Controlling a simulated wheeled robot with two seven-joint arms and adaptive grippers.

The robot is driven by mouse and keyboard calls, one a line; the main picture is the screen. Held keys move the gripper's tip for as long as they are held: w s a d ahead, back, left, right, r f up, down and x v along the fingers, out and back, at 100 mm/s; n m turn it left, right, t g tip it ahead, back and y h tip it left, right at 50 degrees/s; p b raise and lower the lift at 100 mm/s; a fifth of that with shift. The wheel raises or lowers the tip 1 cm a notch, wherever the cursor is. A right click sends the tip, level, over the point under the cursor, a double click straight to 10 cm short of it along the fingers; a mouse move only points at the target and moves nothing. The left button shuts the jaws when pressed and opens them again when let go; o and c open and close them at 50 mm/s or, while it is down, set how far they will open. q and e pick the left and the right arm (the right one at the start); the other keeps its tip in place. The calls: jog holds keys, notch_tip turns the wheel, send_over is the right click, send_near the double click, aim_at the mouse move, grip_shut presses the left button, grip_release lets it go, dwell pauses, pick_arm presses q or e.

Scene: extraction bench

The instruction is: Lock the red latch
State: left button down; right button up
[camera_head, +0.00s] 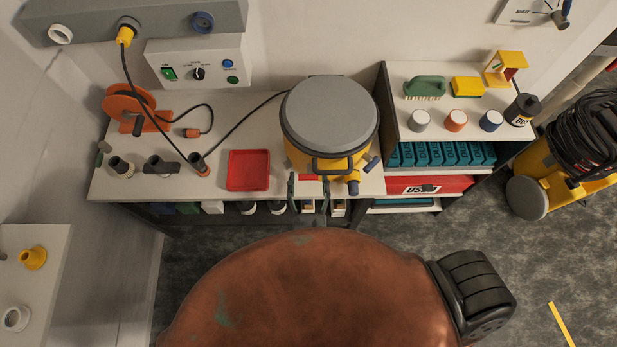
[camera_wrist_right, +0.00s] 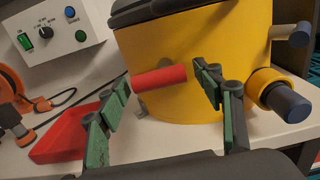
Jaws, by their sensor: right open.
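The red latch (camera_wrist_right: 159,80) is a short red cylinder on the front of the yellow canister (camera_wrist_right: 200,45). The canister (camera_head: 299,155) stands on the bench under a grey round lid (camera_head: 329,112). My right gripper (camera_wrist_right: 165,95) is open in the right wrist view, its green-padded fingers on either side of the latch, nothing held. In the head view its fingertips (camera_head: 308,190) show at the bench's front edge. My left gripper is not in view.
A red tray (camera_head: 249,170) lies left of the canister. A blue-capped yellow port (camera_wrist_right: 280,95) sticks out right of the latch. An orange cable reel (camera_head: 127,107) and several hose fittings stand at the bench's left. A shelf unit (camera_head: 389,105) stands close on the right.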

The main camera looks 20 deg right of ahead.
jog(key=shift+w, duration=0.25)
jog(key=c, duration=1.2)
